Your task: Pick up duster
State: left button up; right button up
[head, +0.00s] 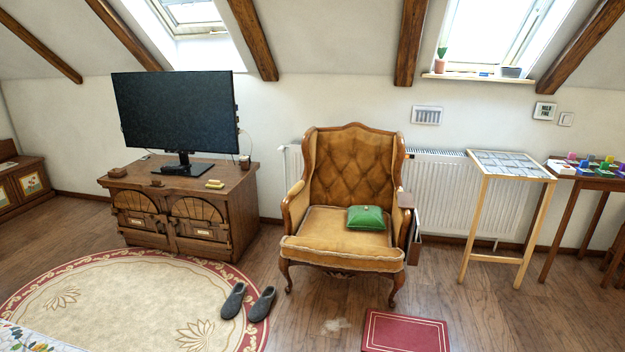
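I cannot make out a duster for certain in the head view. Small yellow items (214,184) lie on the right part of the wooden chest's top, too small to identify. A small blue item lies on the right windowsill, also too small to tell. Neither of my grippers shows in this view.
The wooden chest (215,222) bears a monitor (178,112). An armchair (350,185) with a green cushion (366,217) stands in the middle. Slippers (233,300), a rug (130,290) and a red mat-like item (405,332) lie on the floor. A tall table (478,210) stands right.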

aim_at(212, 184)
jog(key=i+l, duration=0.15)
jog(key=i, duration=0.4)
jog(key=i+l+u, duration=0.1)
jog(key=i, duration=0.4)
jog(key=i+l, duration=0.15)
jog(key=i, duration=0.4)
jog(key=i+j+u, duration=0.5)
jog(key=i+u, duration=0.35)
jog(key=i+j+u, duration=0.1)
jog(key=i+u, duration=0.3)
jog(key=i+l+u, duration=0.1)
jog(key=i+u, duration=0.3)
jog(key=i+l+u, duration=0.2)
jog(key=i+u, duration=0.2)
